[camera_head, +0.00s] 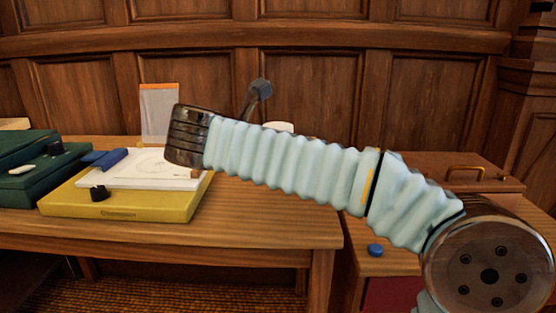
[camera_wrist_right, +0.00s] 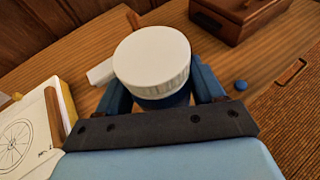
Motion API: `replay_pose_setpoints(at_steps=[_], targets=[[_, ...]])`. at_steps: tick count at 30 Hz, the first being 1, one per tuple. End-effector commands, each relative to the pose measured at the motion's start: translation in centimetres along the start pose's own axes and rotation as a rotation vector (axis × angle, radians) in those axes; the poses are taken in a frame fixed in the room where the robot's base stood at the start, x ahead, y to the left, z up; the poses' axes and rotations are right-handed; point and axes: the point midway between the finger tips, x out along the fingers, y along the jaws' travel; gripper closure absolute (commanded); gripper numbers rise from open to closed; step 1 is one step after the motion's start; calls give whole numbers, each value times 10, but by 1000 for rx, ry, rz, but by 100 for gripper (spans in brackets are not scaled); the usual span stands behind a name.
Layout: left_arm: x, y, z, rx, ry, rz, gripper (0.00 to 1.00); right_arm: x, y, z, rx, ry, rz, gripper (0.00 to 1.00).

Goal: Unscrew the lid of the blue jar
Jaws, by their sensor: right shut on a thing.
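The blue jar (camera_wrist_right: 163,101) shows in the right wrist view as a dark blue body under a wide white lid (camera_wrist_right: 152,58). The lid sits on top of the jar, with a ribbed rim. My right gripper (camera_wrist_right: 160,95) is shut on the jar, with a blue finger on each side of the body below the lid. In the head view my right arm crosses the desk and hides the gripper and jar; a bit of white, probably the lid, shows above the sleeve. My left gripper is in neither view.
A yellow drafting board (camera_head: 120,207) with a drawing sheet lies on the wooden desk (camera_head: 260,240), beside a green case (camera_head: 35,185). A small blue disc (camera_head: 375,250) lies to the right. A wooden box (camera_wrist_right: 235,18) stands beyond the jar. Bare desk surrounds the disc.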

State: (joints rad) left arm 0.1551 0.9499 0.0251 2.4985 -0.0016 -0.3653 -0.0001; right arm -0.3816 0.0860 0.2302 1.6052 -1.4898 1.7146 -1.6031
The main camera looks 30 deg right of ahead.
Motion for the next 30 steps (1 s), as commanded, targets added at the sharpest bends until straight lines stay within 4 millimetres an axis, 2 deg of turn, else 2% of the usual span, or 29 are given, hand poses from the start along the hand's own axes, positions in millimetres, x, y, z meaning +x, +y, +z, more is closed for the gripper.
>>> replay_pose_setpoints(at_steps=[3, 9, 14, 21, 22, 30], targets=[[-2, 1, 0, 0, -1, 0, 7, -30, -15, 3, 0, -3, 5, 84], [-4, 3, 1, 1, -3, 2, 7, -61, -31, 5, 0, -1, 2, 84], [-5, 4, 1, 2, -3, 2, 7, -70, -36, 5, 0, -1, 1, 84], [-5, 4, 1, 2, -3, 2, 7, -71, -37, 5, 0, -1, 0, 84], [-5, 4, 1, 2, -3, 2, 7, -71, -37, 5, 0, -1, 0, 34], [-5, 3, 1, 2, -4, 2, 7, -71, -37, 5, 0, -2, 0, 75]])
